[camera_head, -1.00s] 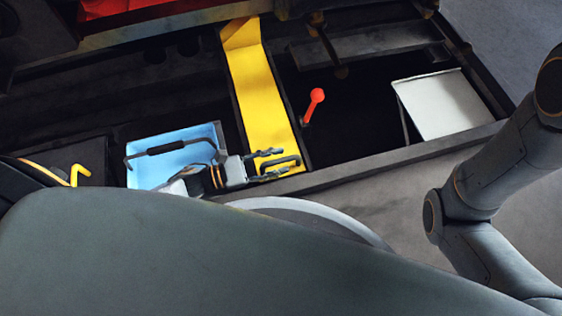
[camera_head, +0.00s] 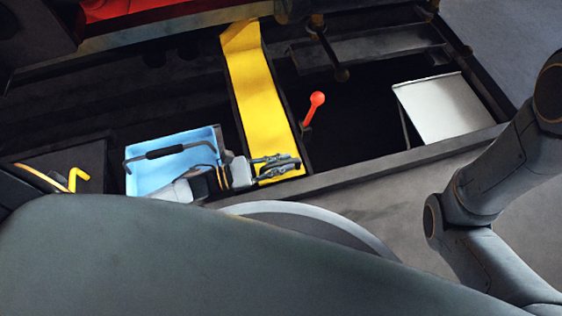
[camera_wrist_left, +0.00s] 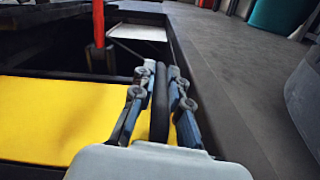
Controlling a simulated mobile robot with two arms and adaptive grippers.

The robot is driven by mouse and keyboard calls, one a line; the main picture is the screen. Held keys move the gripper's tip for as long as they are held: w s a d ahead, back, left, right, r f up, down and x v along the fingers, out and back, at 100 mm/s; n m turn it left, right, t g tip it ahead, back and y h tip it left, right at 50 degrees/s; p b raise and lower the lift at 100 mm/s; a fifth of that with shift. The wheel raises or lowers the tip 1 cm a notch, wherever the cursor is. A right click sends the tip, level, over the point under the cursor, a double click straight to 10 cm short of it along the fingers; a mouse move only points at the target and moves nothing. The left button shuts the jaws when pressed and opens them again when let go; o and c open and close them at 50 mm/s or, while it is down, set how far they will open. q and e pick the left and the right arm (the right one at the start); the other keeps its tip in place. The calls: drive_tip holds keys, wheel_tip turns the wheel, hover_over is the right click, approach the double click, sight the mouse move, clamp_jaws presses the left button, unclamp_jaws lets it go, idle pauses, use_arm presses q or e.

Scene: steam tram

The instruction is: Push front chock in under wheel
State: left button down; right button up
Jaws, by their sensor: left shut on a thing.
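A long yellow piece (camera_head: 265,90), which looks like the chock, lies in a dark recess, with a wedge-like bend at its far end. It also shows in the left wrist view (camera_wrist_left: 50,120). A dark bar handle (camera_wrist_left: 159,105) stands over its near end. My left gripper (camera_head: 284,164) is shut on this handle, with a finger on each side of it in the left wrist view. I cannot make out a wheel clearly; dark parts fill the area beyond the far end. My right gripper is out of view; only its arm shows at the right.
A red-knobbed lever (camera_head: 315,99) stands right of the yellow piece. A blue tray-like box (camera_head: 145,179) with a dark-gripped handle lies at its left. A pale panel (camera_head: 445,106) lies at the right. A dark frame edge (camera_head: 400,158) runs along the near side.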

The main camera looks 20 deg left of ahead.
sight(276, 149)
use_arm(q)
drive_tip(key=w+a, duration=0.1)
drive_tip(key=w, duration=0.1)
drive_tip(key=w+a, duration=0.1)
drive_tip(key=w, duration=0.1)
drive_tip(key=shift+a, duration=0.35)
drive_tip(key=shift+s, duration=0.1)
drive_tip(key=c, duration=1.3)
unclamp_jaws()
drive_tip(key=shift+c, duration=0.2)
wheel_tip(276, 149, up, 10)
